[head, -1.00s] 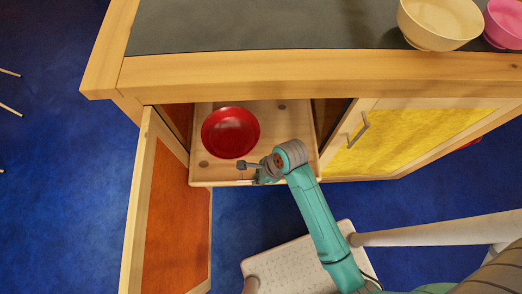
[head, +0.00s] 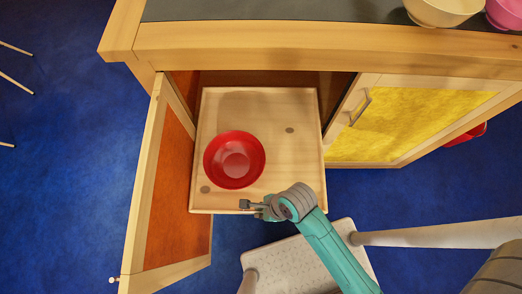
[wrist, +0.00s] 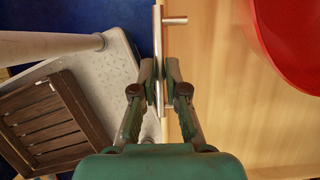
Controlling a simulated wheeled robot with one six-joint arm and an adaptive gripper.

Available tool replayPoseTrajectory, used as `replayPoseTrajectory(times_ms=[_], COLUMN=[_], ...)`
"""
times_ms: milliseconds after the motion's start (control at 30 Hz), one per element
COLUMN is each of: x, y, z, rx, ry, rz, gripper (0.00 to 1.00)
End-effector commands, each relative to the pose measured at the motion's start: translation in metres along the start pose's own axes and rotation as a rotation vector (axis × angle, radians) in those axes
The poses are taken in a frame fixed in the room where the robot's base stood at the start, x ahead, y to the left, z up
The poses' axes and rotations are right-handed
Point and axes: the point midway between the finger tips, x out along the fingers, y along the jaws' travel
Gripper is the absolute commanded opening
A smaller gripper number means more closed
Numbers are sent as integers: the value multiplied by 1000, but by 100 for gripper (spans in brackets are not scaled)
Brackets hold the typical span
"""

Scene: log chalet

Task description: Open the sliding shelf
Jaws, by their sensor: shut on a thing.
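The sliding shelf (head: 262,115) is a light wooden tray pulled well out of the cabinet, past the open orange door (head: 172,190). A red bowl (head: 234,160) sits on its left part; its edge also shows in the wrist view (wrist: 297,40). In the wrist view, a metal bar handle (wrist: 158,40) runs along the shelf's front edge. My gripper (wrist: 160,88) is shut on this handle, one finger on each side. In the head view my gripper (head: 258,208) is at the middle of the shelf's front edge.
A yellow cabinet door (head: 415,122) with a metal handle is shut at the right. The dark countertop (head: 280,10) holds a cream bowl (head: 442,10) and a pink bowl (head: 504,12).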

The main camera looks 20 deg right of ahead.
Motion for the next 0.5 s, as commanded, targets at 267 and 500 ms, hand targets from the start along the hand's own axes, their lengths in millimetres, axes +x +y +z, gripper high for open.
replayPoseTrajectory(times_ms=[267,500], x=[0,1], y=[2,2], z=[-1,-1], rx=[0,0], ry=[3,3], rz=[1,2], gripper=[0,32])
